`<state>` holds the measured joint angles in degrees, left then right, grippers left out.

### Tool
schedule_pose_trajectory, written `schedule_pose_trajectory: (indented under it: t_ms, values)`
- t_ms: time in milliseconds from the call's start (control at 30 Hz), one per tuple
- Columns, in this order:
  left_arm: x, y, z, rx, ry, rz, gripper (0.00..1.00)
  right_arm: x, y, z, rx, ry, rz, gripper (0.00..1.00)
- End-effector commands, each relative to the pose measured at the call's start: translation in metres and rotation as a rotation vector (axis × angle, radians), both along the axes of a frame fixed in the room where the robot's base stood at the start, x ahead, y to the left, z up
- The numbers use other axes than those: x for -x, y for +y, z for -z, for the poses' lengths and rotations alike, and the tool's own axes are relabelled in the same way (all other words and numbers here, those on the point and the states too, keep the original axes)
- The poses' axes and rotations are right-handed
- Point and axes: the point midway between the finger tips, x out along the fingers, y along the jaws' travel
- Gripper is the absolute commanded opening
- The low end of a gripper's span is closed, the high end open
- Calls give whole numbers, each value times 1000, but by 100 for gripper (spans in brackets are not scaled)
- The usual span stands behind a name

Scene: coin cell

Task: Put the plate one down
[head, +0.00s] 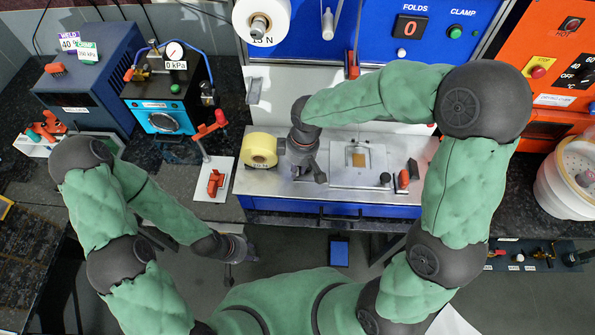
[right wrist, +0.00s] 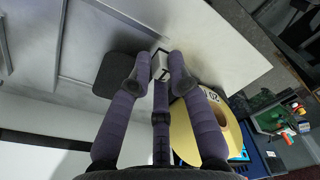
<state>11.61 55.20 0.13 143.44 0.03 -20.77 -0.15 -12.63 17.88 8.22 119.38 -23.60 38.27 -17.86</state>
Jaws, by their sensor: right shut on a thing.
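My right gripper (head: 318,178) is over the left part of the grey worktop, beside the yellow roll. In the right wrist view its two purple fingers (right wrist: 160,66) close on a small white block with a dark mark. A dark rounded plate (right wrist: 118,76) shows just left of the fingertips; I take it to be plate one, though its link to the white block is partly hidden by a finger. The plate is not clear in the head view. My left gripper (head: 240,267) hangs in front of the bench, its fingers apart and empty.
The yellow roll (head: 259,150) stands left of my right gripper and also shows in the wrist view (right wrist: 207,130). A pale square fixture (head: 340,178) with a gold square (head: 358,157) lies to the right. A red-handled stand (head: 215,183) is further left.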

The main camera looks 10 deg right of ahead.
Motion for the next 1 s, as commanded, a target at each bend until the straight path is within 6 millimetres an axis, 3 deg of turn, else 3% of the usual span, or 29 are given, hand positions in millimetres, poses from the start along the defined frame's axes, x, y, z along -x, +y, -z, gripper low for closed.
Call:
schedule_pose_trajectory:
  t_ms: [33,133,533,567,600,633,1000]
  values:
    - [0,0,5,0,0,0,40,2,0,11,0,4,1,0]
    - [0,0,8,0,0,0,40,1,0,22,0,4,0,0]
    - [0,0,10,0,0,0,40,1,0,25,0,1,0,0]
    - [0,0,10,0,0,0,40,1,0,25,0,1,0,28]
    - [0,0,9,0,0,0,40,1,0,24,0,1,0,39]
    - [0,0,9,0,0,0,40,1,0,24,0,1,0,43]
    - [0,0,7,0,0,0,40,1,0,22,-1,2,0,43]
